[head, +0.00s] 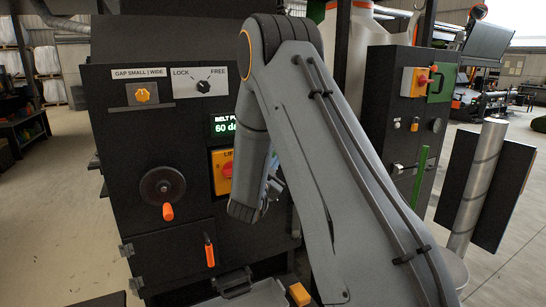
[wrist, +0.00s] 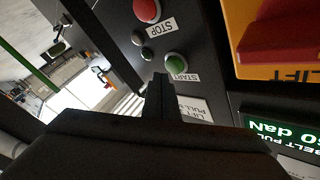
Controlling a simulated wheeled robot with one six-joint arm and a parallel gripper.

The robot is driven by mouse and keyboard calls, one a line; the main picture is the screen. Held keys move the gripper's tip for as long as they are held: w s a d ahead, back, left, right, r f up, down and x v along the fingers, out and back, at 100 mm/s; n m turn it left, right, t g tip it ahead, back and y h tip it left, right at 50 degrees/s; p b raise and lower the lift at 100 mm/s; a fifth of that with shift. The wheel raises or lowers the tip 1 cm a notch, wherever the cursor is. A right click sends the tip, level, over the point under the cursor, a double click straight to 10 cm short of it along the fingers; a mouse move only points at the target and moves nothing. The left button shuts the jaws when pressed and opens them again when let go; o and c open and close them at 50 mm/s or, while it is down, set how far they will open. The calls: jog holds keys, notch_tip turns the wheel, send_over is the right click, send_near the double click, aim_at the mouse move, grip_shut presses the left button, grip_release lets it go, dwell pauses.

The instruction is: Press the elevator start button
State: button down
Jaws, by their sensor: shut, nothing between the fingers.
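The green START button (wrist: 176,64) shows in the wrist view on a dark panel, its label upside down beside it. My gripper (wrist: 160,82) is shut and empty, its fingertips close beside the START button in the picture. I cannot tell whether they touch the panel. The red STOP button (wrist: 147,10) is farther up in the wrist view. In the head view my arm hides the START button and most of my gripper.
A red switch on a yellow-orange plate (head: 221,172) sits left of my arm, below a lit belt-pull display (head: 223,126). A handwheel (head: 162,186) protrudes at the left. Small indicators (wrist: 147,50) lie near the buttons. A second control cabinet (head: 384,90) stands right.

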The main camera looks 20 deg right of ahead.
jog(key=shift+w, duration=0.1)
jog(key=shift+w+b, duration=0.35)
jog(key=shift+w+b, duration=0.3)
jog(key=shift+w, duration=0.15)
dwell(0.9)
dwell(0.4)
jog(key=shift+s, duration=0.9)
jog(key=shift+s, duration=0.1)
jog(key=s+p, duration=0.1)
jog(key=s, duration=0.3)
jog(key=shift+s+d, duration=0.1)
jog(key=shift+s, duration=0.3)
dwell(0.3)
